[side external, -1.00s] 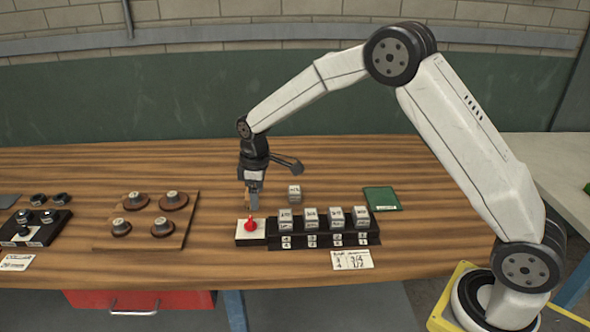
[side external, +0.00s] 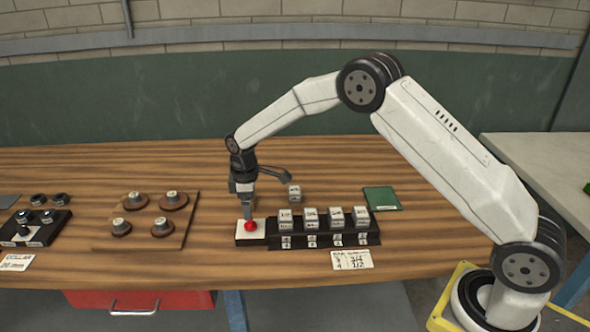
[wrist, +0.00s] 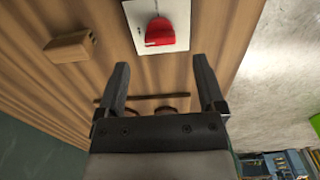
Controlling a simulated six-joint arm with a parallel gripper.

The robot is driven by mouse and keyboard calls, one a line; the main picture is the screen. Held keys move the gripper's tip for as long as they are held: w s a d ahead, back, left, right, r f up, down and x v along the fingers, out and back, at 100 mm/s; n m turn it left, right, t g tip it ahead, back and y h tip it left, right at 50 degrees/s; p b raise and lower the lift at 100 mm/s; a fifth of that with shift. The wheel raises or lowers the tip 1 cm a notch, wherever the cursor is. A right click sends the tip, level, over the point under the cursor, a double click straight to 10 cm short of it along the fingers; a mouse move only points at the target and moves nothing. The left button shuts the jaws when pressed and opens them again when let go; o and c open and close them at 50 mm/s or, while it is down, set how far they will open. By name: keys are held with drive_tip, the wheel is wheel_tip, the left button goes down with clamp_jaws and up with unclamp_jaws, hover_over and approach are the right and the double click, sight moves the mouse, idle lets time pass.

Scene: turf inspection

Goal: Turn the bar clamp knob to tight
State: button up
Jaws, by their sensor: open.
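The red knob (side external: 250,226) sits on a white plate (side external: 242,236) at the left end of a black rack. In the wrist view the red knob (wrist: 160,33) has a rounded body narrowing toward the top of the picture, on the white plate (wrist: 178,12). My gripper (side external: 247,214) points down just above the knob in the side view. In the wrist view my gripper (wrist: 161,68) is open and empty, its two fingertips apart and the knob beyond the gap. Contact with the knob is not visible. Any tight mark is too small to read.
The black rack (side external: 325,240) holds several grey-white blocks beside the knob. Another small block (side external: 294,192) stands behind it. A tan block (wrist: 72,46) lies near the plate. A wooden board (side external: 186,213) with round brown pieces is to the left, a green pad (side external: 381,197) to the right.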

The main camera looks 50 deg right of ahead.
sight(250, 224)
drive_tip(key=shift+f, duration=2.35)
clamp_jaws()
